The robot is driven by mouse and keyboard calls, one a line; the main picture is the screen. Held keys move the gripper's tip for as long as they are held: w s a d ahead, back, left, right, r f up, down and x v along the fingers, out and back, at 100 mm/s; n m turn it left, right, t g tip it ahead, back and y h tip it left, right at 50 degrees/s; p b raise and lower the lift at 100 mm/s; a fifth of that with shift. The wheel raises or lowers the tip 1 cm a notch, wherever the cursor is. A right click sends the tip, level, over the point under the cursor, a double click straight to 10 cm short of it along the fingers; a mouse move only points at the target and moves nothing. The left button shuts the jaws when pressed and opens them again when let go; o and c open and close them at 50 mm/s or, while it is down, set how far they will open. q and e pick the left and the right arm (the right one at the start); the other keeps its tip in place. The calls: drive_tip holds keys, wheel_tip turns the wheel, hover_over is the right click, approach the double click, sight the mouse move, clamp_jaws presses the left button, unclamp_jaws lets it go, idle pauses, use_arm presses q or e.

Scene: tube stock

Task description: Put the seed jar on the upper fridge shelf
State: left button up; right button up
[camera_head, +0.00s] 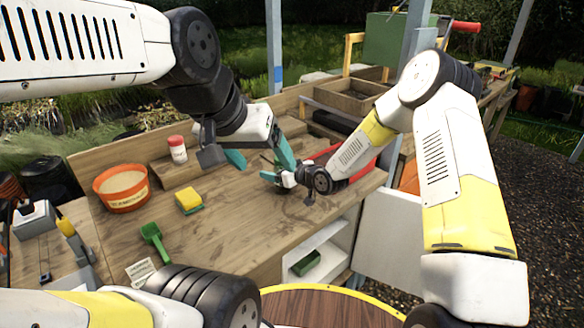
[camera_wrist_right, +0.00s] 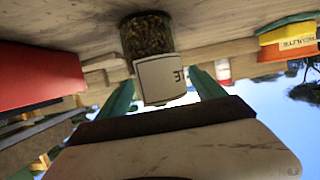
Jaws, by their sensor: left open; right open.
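The seed jar (camera_wrist_right: 147,36) is clear, full of brown seeds, with a white label, and shows upside down in the right wrist view. My right gripper (camera_wrist_right: 165,88) is open, its teal fingers on either side of the jar's label; contact is not clear. In the head view my right gripper (camera_head: 274,174) is low over the workbench, and the jar is hidden among the grippers. My left gripper (camera_head: 262,162) is open close by, its teal fingers spread. The white fridge (camera_head: 330,238) under the bench is open, with a green item (camera_head: 306,263) inside.
The workbench (camera_head: 215,235) holds an orange tub (camera_head: 123,190), a yellow sponge (camera_head: 188,200), a green scoop (camera_head: 153,236) and a red-capped shaker (camera_head: 177,150). A red bin (camera_head: 361,168) stands behind my right gripper. The bench's front middle is clear.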

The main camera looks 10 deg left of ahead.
drive_tip(key=c, duration=1.7)
clamp_jaws()
drive_tip(key=shift+r, duration=0.2)
